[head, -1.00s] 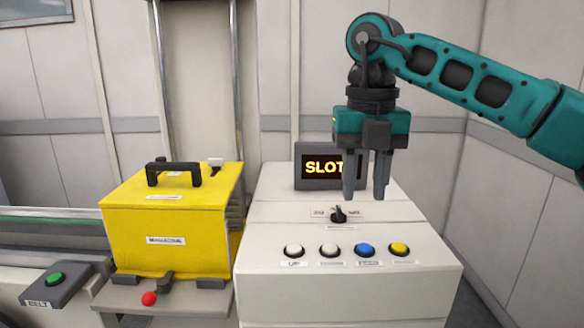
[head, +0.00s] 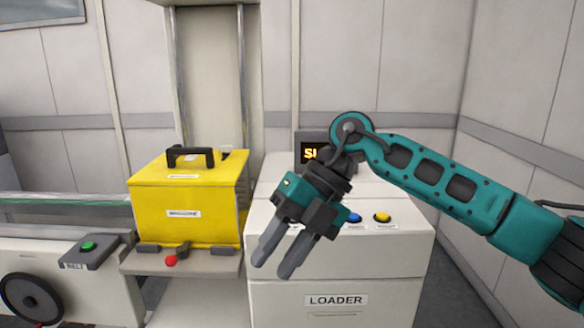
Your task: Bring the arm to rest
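My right gripper (head: 272,257) hangs in front of the white loader cabinet (head: 385,262), tilted with its fingers pointing down and to the left. Its two fingers are apart, with nothing seen between them. The forearm comes in from the right edge. The gripper and wrist hide the left part of the cabinet's button panel and most of the display (head: 309,153). My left gripper does not show.
A yellow magazine box (head: 160,222) with a black handle sits on a shelf left of the cabinet. A red knob (head: 171,260) is at the shelf front. Blue (head: 354,217) and yellow (head: 382,216) buttons show. A green button (head: 88,245) is further left.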

